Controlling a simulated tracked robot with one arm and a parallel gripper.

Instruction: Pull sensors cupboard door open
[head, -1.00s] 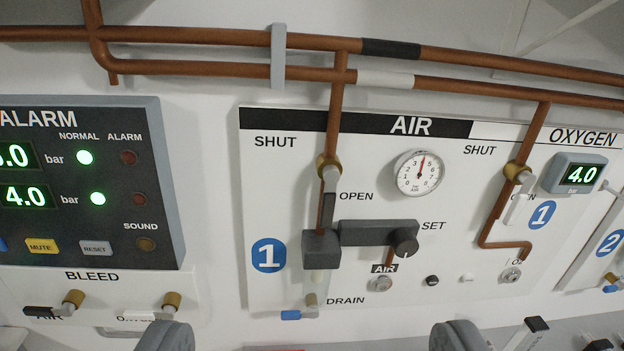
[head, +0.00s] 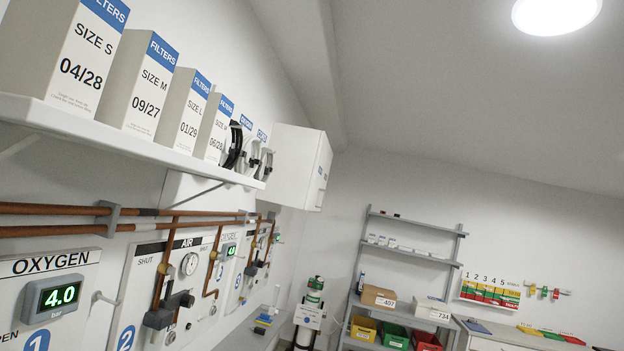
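A white wall cupboard (head: 291,166) hangs at the far end of the filter shelf, in the middle of the head view. Its front faces right and shows at a steep angle; a small dark mark (head: 322,172) is on it, too small to read. The door looks shut. I cannot read a label that says it is the sensors cupboard. My gripper is out of the frame, so its fingers and their state are hidden from me.
A long white shelf (head: 110,140) carries filter boxes (head: 85,57) and dark hoses (head: 236,145). Copper pipes (head: 60,230) and gas panels line the wall below. A grey rack (head: 413,255) with bins, a cylinder (head: 309,310) and a worktop (head: 520,335) stand at the back.

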